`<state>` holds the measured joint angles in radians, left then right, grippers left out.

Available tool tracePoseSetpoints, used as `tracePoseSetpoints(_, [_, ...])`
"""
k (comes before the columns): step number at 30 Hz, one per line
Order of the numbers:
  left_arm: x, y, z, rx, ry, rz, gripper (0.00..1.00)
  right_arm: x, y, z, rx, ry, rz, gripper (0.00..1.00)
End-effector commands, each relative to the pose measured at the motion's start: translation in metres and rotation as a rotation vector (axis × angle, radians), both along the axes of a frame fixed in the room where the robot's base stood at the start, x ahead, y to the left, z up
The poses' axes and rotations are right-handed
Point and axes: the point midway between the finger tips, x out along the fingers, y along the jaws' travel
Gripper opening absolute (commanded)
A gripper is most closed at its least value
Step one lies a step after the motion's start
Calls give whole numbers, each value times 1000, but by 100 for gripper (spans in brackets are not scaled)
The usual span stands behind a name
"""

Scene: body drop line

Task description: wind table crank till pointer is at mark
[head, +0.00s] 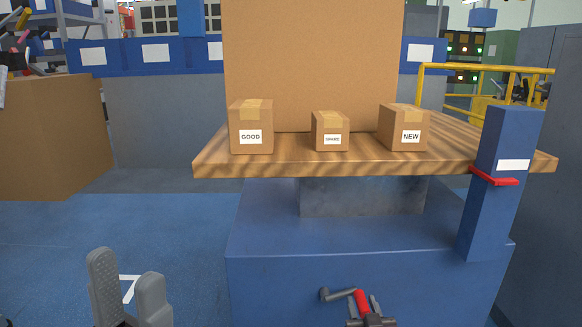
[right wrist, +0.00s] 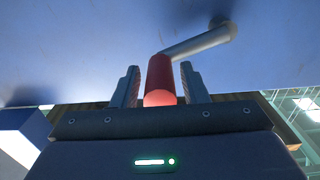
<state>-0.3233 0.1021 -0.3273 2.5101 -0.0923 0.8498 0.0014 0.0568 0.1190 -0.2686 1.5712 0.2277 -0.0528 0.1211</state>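A wooden-topped table (head: 290,164) stands on a blue base (head: 350,240). Its grey crank arm (head: 338,295) with a red handle (head: 361,300) sticks out of the base front. In the right wrist view the handle (right wrist: 160,80) lies between the fingers of my right gripper (right wrist: 160,88), with a narrow gap showing on each side. My right gripper also shows in the head view (head: 366,308). A red pointer (head: 495,178) crosses a blue post (head: 490,215) at the right, just below a white mark (head: 513,165). My left gripper (head: 128,280) is open and empty at lower left.
Three cartons, marked GOOD (head: 251,130), an unreadable label (head: 330,133) and NEW (head: 403,130), stand on the tabletop before a tall brown board (head: 310,60). A large brown box (head: 50,140) is at left. The blue floor at left is clear.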

Motion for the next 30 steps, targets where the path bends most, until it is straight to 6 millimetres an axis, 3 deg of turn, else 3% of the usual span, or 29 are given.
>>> tracePoseSetpoints(2, [0, 0, 0, 0, 0, 0, 40, 0, 0, 0, 0, 0, 0, 40])
tracePoseSetpoints(11, [0, 0, 0, 0, 0, 0, 40, 0, 0, 0, 0, 0, 0, 1])
tracePoseSetpoints(17, [0, 0, -3, 0, 1, 0, 40, 0, 0, -4, 0, 1, 0, 0])
tracePoseSetpoints(30, [0, 0, -30, 0, 1, -1, 40, -2, -1, -57, -1, 15, 3, 0])
